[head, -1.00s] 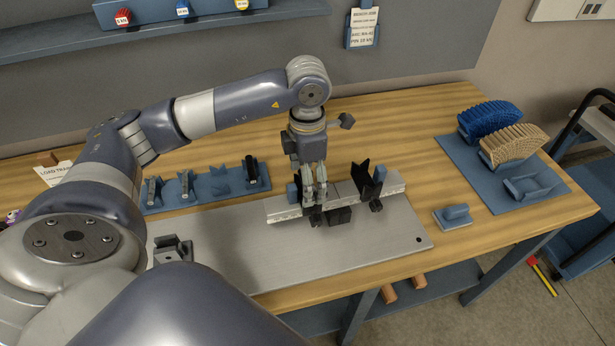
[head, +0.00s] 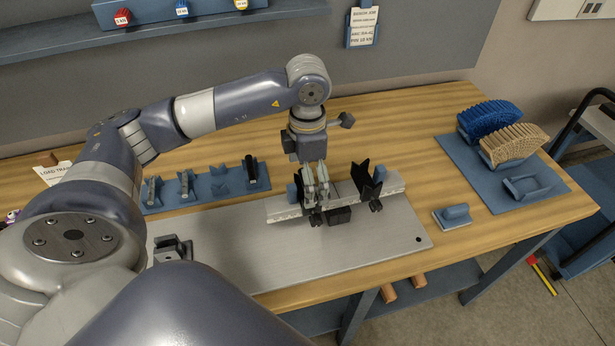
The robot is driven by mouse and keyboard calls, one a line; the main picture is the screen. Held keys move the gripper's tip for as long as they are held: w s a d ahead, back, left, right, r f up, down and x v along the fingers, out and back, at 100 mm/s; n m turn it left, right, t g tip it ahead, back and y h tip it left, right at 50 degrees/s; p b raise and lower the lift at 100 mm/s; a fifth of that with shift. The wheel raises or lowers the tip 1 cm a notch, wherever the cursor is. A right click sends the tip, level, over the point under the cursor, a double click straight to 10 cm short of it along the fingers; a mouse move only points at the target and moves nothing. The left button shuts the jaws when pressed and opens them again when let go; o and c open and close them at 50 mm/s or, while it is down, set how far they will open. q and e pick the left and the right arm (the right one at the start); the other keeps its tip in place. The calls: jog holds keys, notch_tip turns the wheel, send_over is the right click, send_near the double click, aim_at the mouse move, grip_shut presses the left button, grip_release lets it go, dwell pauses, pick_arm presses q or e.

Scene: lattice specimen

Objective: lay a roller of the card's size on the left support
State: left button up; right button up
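The fixture's grey rail (head: 278,212) lies on a metal plate (head: 225,240), with a black V-shaped right support (head: 368,182) standing on it. My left gripper (head: 317,205) points down over the left support, which it mostly covers. Its fingers stand slightly apart, and no roller shows clearly between them. A blue rack (head: 205,198) holds short rollers in several cradles; its third cradle (head: 220,180) looks empty. The size card (head: 362,25) hangs on the wall, its print too small to read surely. My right gripper is out of view.
A blue mat (head: 463,165) at right bears a blue ribbed arch (head: 488,120), a tan lattice arch (head: 513,144) and a blue cradle (head: 530,186). A small blue block on a grey base (head: 455,215) stands before it. The plate's right end is clear.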

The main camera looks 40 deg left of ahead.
pick_arm(q)
jog(key=shift+r+p, duration=1.2)
jog(key=shift+r, duration=1.1)
notch_tip(320, 180, up, 12)
jog(key=shift+s+a, duration=0.1)
